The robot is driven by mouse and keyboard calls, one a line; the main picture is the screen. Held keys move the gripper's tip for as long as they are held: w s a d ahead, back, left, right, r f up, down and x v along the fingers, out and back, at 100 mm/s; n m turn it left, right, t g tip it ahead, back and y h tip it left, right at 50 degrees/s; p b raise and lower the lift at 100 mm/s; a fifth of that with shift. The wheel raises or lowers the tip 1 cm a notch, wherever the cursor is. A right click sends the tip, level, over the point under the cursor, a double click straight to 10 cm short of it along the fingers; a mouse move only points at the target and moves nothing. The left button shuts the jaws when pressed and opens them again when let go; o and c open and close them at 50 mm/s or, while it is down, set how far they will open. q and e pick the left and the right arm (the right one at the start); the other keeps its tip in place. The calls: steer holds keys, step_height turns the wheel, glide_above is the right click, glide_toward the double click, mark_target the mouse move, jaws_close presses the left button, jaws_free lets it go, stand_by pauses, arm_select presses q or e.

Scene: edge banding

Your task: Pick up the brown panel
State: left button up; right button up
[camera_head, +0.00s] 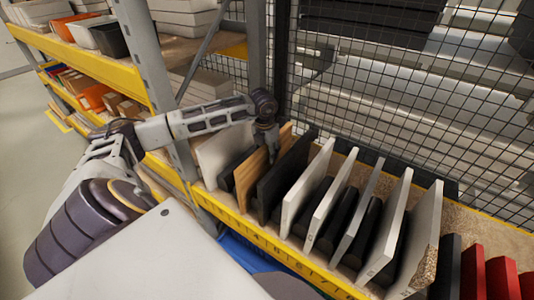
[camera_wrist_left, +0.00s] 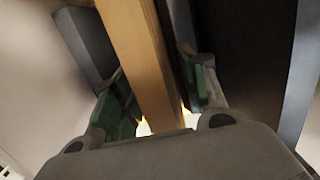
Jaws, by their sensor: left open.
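The brown panel (camera_head: 247,180) stands upright in the shelf rack, between a white panel (camera_head: 222,152) on its left and a black panel (camera_head: 283,180) on its right. My left gripper (camera_head: 268,150) is at the panel's upper edge, coming from above. In the left wrist view the brown panel (camera_wrist_left: 145,55) runs between the two green-padded fingers of my left gripper (camera_wrist_left: 163,95). The fingers are open, one on each side of it, with a visible gap on the left side. My right gripper is not in view.
Several white panels (camera_head: 307,187) and dark dividers stand close together to the right, then red pieces (camera_head: 502,278). A yellow shelf beam (camera_head: 265,232) runs along the front. A grey upright post (camera_head: 150,65) and black wire mesh (camera_head: 400,100) stand near my left arm.

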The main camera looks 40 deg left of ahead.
arm_select(q)
steer(key=shift+f, duration=0.1)
stand_by(0.4)
jaws_close()
steer(key=shift+w, duration=0.1)
stand_by(0.4)
